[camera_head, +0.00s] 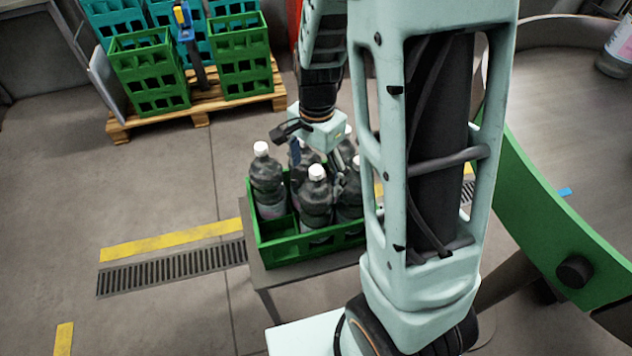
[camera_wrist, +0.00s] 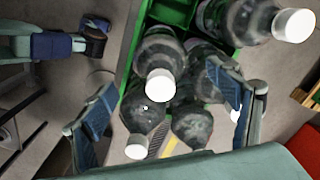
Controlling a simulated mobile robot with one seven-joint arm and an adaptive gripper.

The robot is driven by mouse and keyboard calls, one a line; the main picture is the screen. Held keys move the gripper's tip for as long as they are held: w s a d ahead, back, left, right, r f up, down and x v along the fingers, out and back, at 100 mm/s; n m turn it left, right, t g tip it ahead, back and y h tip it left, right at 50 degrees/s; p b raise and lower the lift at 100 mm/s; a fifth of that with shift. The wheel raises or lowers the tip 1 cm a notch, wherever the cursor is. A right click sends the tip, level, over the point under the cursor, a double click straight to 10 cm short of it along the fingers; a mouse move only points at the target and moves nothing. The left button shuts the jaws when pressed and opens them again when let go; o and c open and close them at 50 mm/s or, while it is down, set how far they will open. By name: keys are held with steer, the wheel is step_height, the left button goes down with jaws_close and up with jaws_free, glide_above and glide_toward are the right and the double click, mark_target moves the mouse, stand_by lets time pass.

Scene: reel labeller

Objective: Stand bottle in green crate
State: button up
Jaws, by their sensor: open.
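The green crate (camera_head: 312,246) stands low in front of me and also shows in the wrist view (camera_wrist: 172,13). It holds several dark bottles with white caps, among them a front bottle (camera_head: 316,200) and a left bottle (camera_head: 267,180), all roughly upright. My gripper (camera_head: 337,178) points down over the crate among the bottles, partly hidden by bottles and my arm. In the wrist view its fingers (camera_wrist: 165,92) are spread wide, with bottle tops (camera_wrist: 160,50) between them. I cannot tell whether a finger touches a bottle.
The crate rests on a small grey stand (camera_head: 257,268). A wooden pallet (camera_head: 205,108) with green and teal crates is at the back left. At the right is a round table with a green rim (camera_head: 560,215), with a bottle (camera_head: 615,55) on it. The floor at left is clear.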

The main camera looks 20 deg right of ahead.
step_height(320, 180, up, 6)
steer(key=shift+f, duration=0.15)
stand_by(0.5)
